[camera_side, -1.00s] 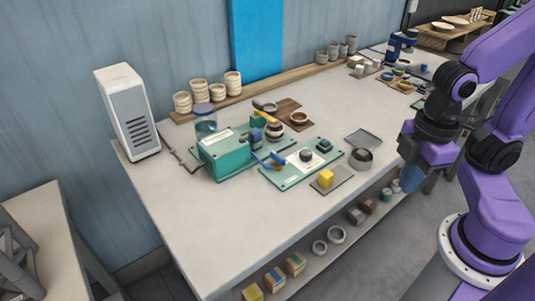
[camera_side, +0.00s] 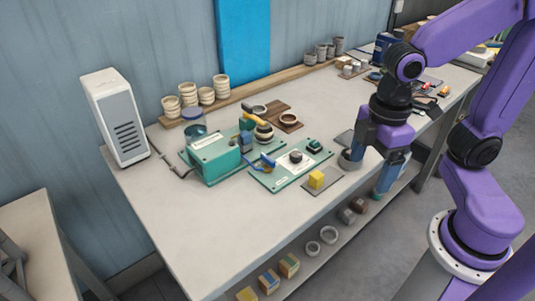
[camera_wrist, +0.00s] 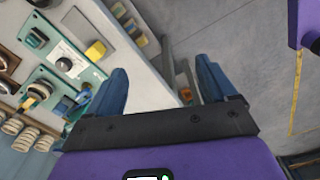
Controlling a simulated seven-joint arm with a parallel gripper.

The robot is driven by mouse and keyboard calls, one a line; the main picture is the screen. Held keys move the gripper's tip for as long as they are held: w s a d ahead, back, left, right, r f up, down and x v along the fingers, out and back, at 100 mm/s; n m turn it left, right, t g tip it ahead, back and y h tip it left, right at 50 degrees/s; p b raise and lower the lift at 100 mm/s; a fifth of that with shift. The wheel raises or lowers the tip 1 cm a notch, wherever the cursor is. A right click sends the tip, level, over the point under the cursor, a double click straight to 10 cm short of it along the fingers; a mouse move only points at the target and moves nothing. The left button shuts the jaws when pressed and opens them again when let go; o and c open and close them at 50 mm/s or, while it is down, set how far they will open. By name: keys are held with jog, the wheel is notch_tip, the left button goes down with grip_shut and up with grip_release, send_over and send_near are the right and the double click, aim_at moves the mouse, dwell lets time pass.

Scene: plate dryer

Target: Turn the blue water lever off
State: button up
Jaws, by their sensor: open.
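The blue water lever (camera_side: 267,160) sits at the left end of the flat green panel, next to the green machine (camera_side: 215,158). In the wrist view a blue part that looks like the lever (camera_wrist: 82,97) lies left of my fingers. A second lever with a yellow handle (camera_side: 252,114) rises behind it. My gripper (camera_side: 373,166) is open and empty, pointing down near the front edge of the bench, well to the right of the blue lever. Its two blue fingers stand wide apart in the wrist view (camera_wrist: 160,72). The lever's exact angle is too small to tell.
A yellow block (camera_side: 316,180) on a grey mat and the green panel (camera_side: 283,179) with its knobs lie between my gripper and the lever. The front left of the bench (camera_side: 190,225) is clear.

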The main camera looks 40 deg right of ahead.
jog(key=w+a+r+n, duration=0.1)
jog(key=w+a, duration=0.1)
jog(key=w, duration=0.5)
jog(key=w+a+r+n, duration=0.1)
jog(key=w+a+r, duration=0.1)
jog(key=w, duration=0.6)
jog(key=n, duration=0.3)
send_near(268, 157)
notch_tip(268, 157, down, 9)
jog(key=shift+w+a+r, duration=0.1)
jog(key=shift+a+r, duration=0.05)
jog(key=c, duration=1.1)
jog(key=shift+o, duration=0.2)
